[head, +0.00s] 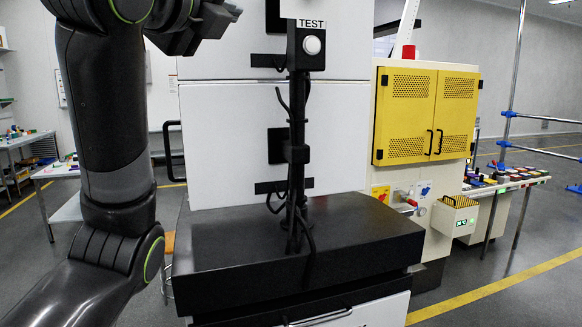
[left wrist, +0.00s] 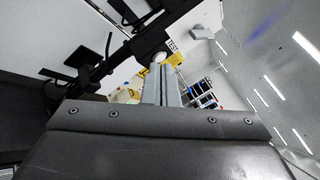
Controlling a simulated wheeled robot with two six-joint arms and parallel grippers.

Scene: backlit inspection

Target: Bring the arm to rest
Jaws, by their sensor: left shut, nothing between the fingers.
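My left arm rises on the left of the head view, folded upward. Its gripper (head: 228,12) is at the top edge, left of the black post with the TEST button (head: 312,45). In the left wrist view the two grey fingers (left wrist: 160,72) are together, with nothing between them. The dark post head (left wrist: 152,42) shows behind the fingertips there, and I cannot tell the distance between them. The round button is pale and faces the head camera. My right gripper is in neither view.
A black-topped base (head: 300,245) carries the post before white panels (head: 225,130). A machine with yellow perforated doors (head: 425,115) stands to the right. Benches with small coloured items stand at far left and right. Open floor (head: 530,255) lies at right, with a yellow line.

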